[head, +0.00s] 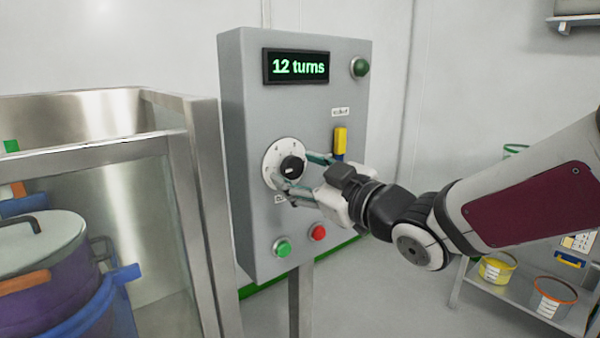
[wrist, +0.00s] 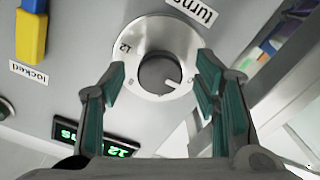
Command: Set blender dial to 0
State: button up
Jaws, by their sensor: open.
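The blender dial is a black knob (head: 292,167) on a round silver plate on the grey control panel (head: 250,130). In the wrist view, which is turned over, the knob (wrist: 158,70) has a white pointer mark toward the lower right; a "12" shows at the plate's upper left. Other plate marks are too small to read surely. The panel display (head: 297,67) reads "12 turns". My gripper (head: 296,172) is open at the dial. In the wrist view its green-padded fingers (wrist: 162,78) stand on either side of the knob, with visible gaps.
A yellow and blue switch (head: 341,142) is right of the dial; a "locked" label (wrist: 31,73) shows near it. A green button (head: 283,247) and red button (head: 318,232) sit below. A metal-framed enclosure (head: 195,180) stands left, and a shelf with tubs (head: 497,268) lower right.

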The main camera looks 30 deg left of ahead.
jog(key=v, duration=1.1)
jog(key=shift+s+d, duration=0.15)
jog(key=shift+d, duration=0.1)
jog(key=shift+f, duration=0.1)
